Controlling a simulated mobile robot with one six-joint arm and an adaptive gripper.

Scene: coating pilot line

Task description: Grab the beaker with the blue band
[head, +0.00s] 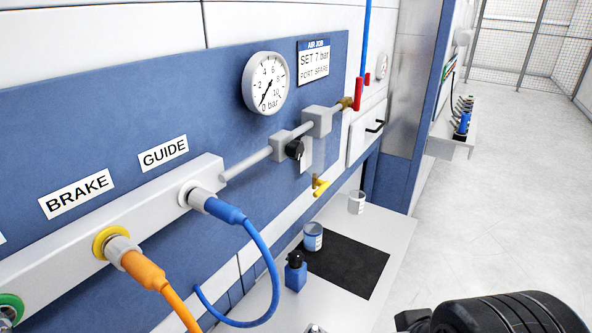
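A small beaker (312,237) stands upright at the far left corner of a black mat (348,268) on the white bench. Blue shows around its upper part, with a pale label below; it is too small to tell a band from contents. A second, whitish beaker (356,203) stands farther back on the bench, with no clear blue on it. A dark rounded part of my arm fills the bottom right corner. My gripper's fingers do not show, and nothing is seen touching either beaker.
A blue bottle with a black cap (296,273) stands left of the mat, near the beaker. A blue hose (264,250) and an orange hose (180,303) hang from the wall manifold (120,225).

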